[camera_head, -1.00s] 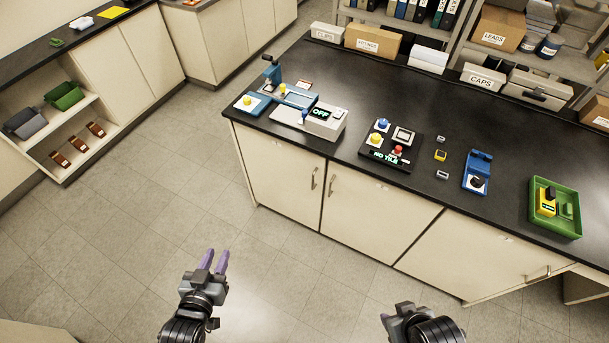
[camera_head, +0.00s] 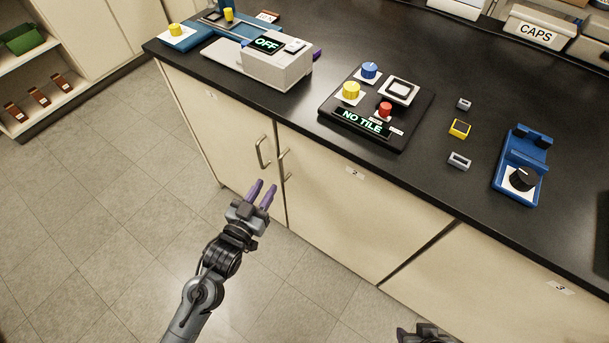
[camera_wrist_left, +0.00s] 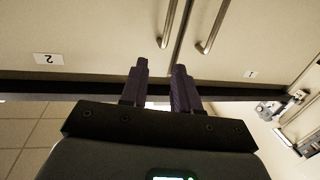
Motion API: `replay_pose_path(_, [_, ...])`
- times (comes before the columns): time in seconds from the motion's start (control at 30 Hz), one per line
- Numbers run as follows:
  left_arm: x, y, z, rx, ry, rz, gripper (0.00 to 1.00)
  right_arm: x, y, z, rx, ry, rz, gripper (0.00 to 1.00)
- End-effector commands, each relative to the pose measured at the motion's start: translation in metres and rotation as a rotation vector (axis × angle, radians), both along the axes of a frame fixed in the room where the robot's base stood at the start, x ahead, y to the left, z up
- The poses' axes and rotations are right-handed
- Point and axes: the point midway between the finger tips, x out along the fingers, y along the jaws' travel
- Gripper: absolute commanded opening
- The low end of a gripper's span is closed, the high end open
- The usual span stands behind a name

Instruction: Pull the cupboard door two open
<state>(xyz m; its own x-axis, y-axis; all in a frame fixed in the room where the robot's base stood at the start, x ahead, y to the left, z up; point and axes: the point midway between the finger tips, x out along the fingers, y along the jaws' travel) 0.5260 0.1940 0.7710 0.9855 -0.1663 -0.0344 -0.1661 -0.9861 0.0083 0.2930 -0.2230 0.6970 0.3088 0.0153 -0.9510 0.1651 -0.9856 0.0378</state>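Cupboard door two (camera_head: 350,210) is a cream panel marked 2, and it looks closed. Its upright metal handle (camera_head: 283,165) is at its left edge, beside the handle of door one (camera_head: 262,152). My left gripper (camera_head: 265,186) is open and empty, its purple fingers pointing at the cupboard just below the handles. In the left wrist view the end of door two's handle (camera_wrist_left: 170,38) lines up with the gap between the fingertips (camera_wrist_left: 161,67); I see no contact. My right gripper (camera_head: 425,333) is mostly cut off at the bottom edge.
The black worktop (camera_head: 300,115) overhangs the doors. On it stand a white device reading OFF (camera_head: 277,64), a control panel reading NO TILE (camera_head: 377,106) and a blue fixture (camera_head: 521,165). The tiled floor (camera_head: 110,210) before the cupboard is clear.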

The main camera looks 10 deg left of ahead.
Motion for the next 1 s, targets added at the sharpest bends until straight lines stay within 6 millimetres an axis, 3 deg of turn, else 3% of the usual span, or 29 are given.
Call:
replay_pose_path(0.03, [0.003,0.0,-0.025,0.001,-0.009,0.0,0.31,0.0,-0.001,-0.029,-0.002,0.0,0.001,0.43])
replay_pose_path(0.2, [0.009,0.0,-0.044,0.001,-0.029,0.0,0.31,0.0,-0.001,-0.058,-0.004,-0.001,0.004,0.43])
replay_pose_path(0.57, [0.028,-0.002,-0.051,0.001,-0.042,0.0,0.31,0.0,0.0,-0.077,0.001,0.0,0.0,0.43])
replay_pose_path(1.0, [0.094,-0.014,-0.051,0.001,-0.043,0.0,0.31,0.0,0.0,-0.105,0.003,-0.002,-0.001,0.43])
